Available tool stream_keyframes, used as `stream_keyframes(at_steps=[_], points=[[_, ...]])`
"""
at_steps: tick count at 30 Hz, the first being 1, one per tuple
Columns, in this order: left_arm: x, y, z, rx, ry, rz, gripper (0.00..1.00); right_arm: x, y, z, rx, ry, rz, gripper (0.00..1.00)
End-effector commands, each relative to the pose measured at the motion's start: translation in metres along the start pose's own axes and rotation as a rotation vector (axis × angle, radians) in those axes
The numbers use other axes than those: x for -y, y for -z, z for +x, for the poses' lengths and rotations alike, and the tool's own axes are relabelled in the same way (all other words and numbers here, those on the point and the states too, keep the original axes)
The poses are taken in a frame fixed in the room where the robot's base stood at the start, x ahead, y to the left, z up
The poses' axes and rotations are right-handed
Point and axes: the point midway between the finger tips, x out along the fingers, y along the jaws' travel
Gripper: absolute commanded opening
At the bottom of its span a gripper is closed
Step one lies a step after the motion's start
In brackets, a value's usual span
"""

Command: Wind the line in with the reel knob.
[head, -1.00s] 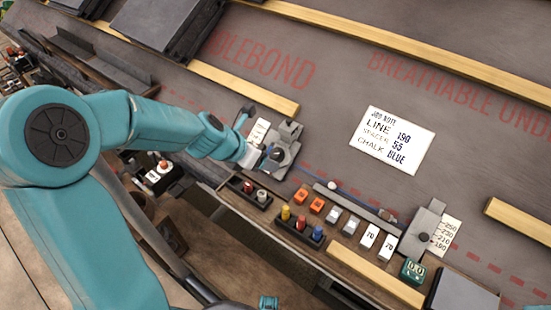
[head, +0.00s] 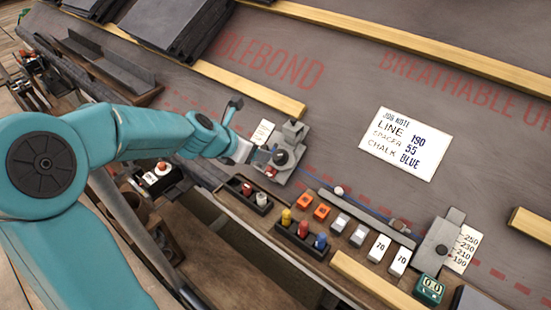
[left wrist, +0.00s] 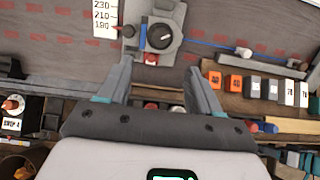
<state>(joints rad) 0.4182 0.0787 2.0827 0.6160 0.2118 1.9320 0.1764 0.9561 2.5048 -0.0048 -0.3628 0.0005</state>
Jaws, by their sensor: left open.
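A grey block (head: 296,135) carries a dark round knob (head: 281,157); the knob also shows in the left wrist view (left wrist: 160,36). A blue line (head: 318,178) runs from this block toward a second grey block (head: 437,243) at the right, with a white bead (head: 338,190) near it. My left gripper (left wrist: 161,88) is open and empty. Its fingers are apart, with the knob beyond their tips, between them in the picture; I see no contact. A red button (left wrist: 151,59) lies on the block's near side. My right gripper is in neither view.
The job note (head: 405,144) reads line 190, spacer 55, chalk blue. A red pointer stands near 190 on the scale card (left wrist: 104,17). Orange, grey and white blocks line the bench edge beside a tray of coloured pegs (head: 301,240). Wooden battens (head: 250,88) cross the roof.

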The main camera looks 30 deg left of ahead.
Motion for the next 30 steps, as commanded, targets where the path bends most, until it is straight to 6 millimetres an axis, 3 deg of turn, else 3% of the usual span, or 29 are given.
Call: stream_keyframes(at_steps=[1, 6, 13, 19, 28, 29, 30], points=[[0.002, 0.005, 0.019, -0.003, 0.004, 0.003, 0.64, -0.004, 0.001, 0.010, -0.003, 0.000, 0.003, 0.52], [0.002, 0.004, 0.060, -0.002, 0.003, 0.001, 0.64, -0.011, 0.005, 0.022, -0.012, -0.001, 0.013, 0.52], [0.002, 0.002, 0.105, -0.001, 0.002, 0.002, 0.64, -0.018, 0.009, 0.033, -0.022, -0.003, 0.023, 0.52], [0.002, 0.000, 0.122, 0.000, 0.001, 0.001, 0.64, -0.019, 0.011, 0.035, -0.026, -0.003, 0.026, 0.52], [0.002, -0.001, 0.124, 0.000, 0.000, 0.001, 0.64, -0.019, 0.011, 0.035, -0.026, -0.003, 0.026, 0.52], [0.002, -0.001, 0.123, 0.000, 0.000, 0.001, 0.57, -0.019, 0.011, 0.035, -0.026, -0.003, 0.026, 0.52], [0.002, -0.001, 0.123, 0.000, 0.000, 0.001, 0.44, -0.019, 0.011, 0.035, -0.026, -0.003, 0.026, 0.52]])
